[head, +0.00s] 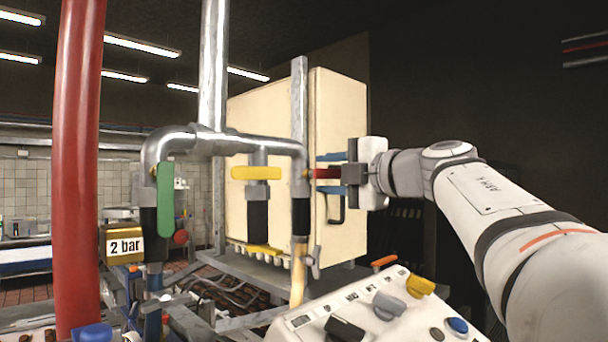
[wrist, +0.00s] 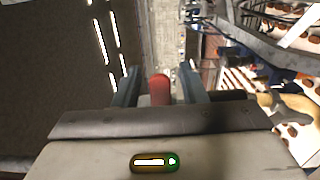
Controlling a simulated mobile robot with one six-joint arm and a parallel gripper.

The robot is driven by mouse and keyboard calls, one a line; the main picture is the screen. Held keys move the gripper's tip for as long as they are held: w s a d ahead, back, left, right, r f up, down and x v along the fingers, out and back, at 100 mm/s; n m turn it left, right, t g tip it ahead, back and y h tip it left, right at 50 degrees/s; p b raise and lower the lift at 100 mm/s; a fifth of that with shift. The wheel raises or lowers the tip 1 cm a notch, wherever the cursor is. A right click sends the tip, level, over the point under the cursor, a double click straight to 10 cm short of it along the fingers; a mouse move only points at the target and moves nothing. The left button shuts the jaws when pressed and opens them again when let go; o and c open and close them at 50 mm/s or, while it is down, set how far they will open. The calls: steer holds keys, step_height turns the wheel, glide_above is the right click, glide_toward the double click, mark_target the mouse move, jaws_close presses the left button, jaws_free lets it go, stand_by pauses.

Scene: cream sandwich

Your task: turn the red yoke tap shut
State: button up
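The red yoke tap (head: 325,173) is on the right-hand vertical pipe. Its handle points sideways, across the pipe, toward my gripper. My gripper (head: 330,174) reaches in from the right, with one blue-grey finger above the handle and one below. In the wrist view, the red handle (wrist: 160,89) stands between the two fingers, with a gap on each side. My gripper is open around the handle and not clamped on it. A cream-coloured column (head: 298,274) hangs below the black lower end of this pipe; I cannot tell whether it is flowing.
A green handle (head: 165,198) hangs along the left pipe and a yellow handle (head: 256,173) lies across the middle pipe. A large cream cabinet (head: 338,110) stands close behind my gripper. A control panel (head: 375,318) is below, and a thick red pipe (head: 77,150) stands at left.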

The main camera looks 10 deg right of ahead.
steer(key=shift+s, duration=0.1)
steer(key=b+v, duration=0.2)
steer(key=v, duration=0.5)
steer(key=shift+s+d, duration=0.25)
steer(key=shift+f, duration=0.1)
